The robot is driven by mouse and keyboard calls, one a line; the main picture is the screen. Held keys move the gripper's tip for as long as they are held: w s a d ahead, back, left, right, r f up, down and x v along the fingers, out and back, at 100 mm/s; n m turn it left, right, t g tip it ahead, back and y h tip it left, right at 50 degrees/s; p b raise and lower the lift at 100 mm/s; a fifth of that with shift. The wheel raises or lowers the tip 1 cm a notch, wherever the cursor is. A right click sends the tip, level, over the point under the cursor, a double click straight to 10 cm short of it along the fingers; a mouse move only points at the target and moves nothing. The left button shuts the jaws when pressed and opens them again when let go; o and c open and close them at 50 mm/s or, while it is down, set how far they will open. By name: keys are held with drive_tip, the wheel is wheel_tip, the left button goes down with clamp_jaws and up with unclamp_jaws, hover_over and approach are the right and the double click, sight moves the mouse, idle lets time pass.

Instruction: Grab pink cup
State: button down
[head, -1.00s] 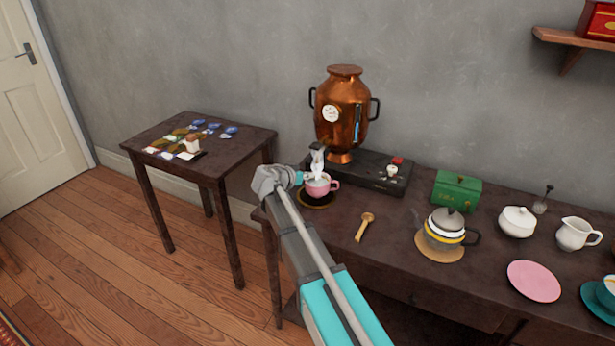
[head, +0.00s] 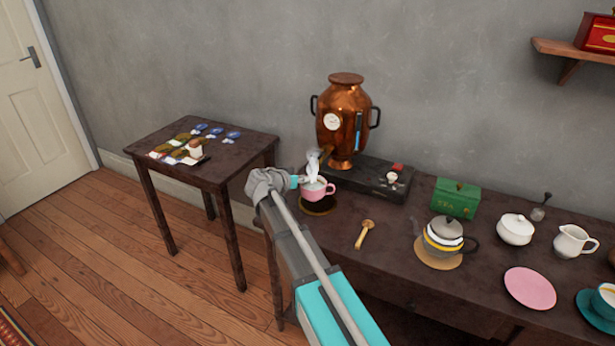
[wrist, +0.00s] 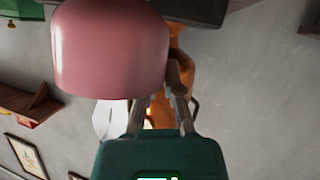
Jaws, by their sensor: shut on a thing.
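The pink cup (head: 317,190) shows in the head view just above a dark round coaster (head: 320,209) at the left end of the long table, with its handle to the right. It also fills the upper left of the wrist view (wrist: 110,50). My gripper (head: 300,181) comes in from the left and is shut on the cup at its left side. In the wrist view my gripper's fingers (wrist: 163,95) meet the cup's lower right; the exact contact is partly hidden.
A copper samovar (head: 345,122) stands on a dark box (head: 370,179) right behind the cup. A small side table (head: 232,174) is to the left, with a gap between.

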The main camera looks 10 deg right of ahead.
drive_tip(key=s+a, duration=0.9)
drive_tip(key=a, duration=0.2)
drive_tip(key=shift+a, duration=0.35)
idle(0.5)
drive_tip(key=shift+s+a, duration=0.1)
drive_tip(key=shift+s, duration=0.1)
